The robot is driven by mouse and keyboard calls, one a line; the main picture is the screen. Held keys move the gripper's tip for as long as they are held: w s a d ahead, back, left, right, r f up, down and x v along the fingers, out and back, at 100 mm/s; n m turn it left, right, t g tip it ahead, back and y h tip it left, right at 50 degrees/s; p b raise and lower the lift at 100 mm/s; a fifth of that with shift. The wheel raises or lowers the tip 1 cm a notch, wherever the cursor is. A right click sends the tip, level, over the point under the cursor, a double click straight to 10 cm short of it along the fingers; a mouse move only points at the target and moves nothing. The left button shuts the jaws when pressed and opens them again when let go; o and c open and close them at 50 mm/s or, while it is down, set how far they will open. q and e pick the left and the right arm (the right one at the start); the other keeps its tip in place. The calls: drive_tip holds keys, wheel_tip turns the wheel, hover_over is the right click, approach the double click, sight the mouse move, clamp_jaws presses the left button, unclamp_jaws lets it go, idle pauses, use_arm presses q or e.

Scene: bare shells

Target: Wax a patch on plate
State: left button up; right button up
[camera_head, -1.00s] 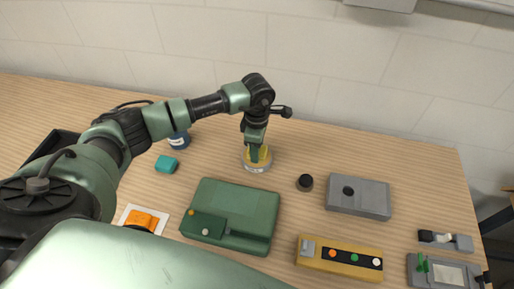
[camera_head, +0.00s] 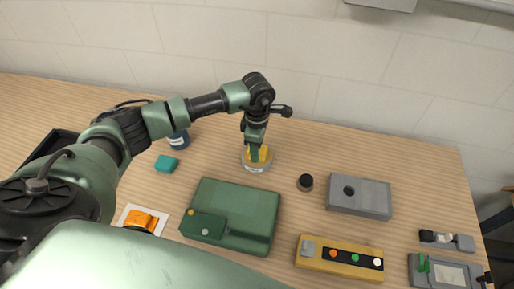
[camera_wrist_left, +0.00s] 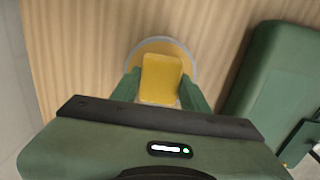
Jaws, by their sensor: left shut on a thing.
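My left gripper (camera_head: 259,153) points down over a round, shallow tin (camera_head: 257,168) with a grey rim and yellow inside. It is shut on a yellow block (camera_wrist_left: 161,78), which its green fingers hold from both sides. In the left wrist view the block is over the tin (camera_wrist_left: 188,57); I cannot tell whether it touches the yellow filling. I cannot tell for sure which thing is the plate. A flat green case (camera_head: 255,205) lies in front of the tin. My right gripper is not in view.
An orange item (camera_head: 141,220) lies on a white square. To the right are a black knob (camera_head: 305,183), grey box (camera_head: 374,197) and yellow button panel (camera_head: 340,261). A wall is behind.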

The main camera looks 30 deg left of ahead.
use_arm(q)
drive_tip(key=shift+s+f, duration=0.1)
idle(0.3)
drive_tip(key=shift+r+p, duration=1.7)
drive_tip(key=shift+r, duration=1.85)
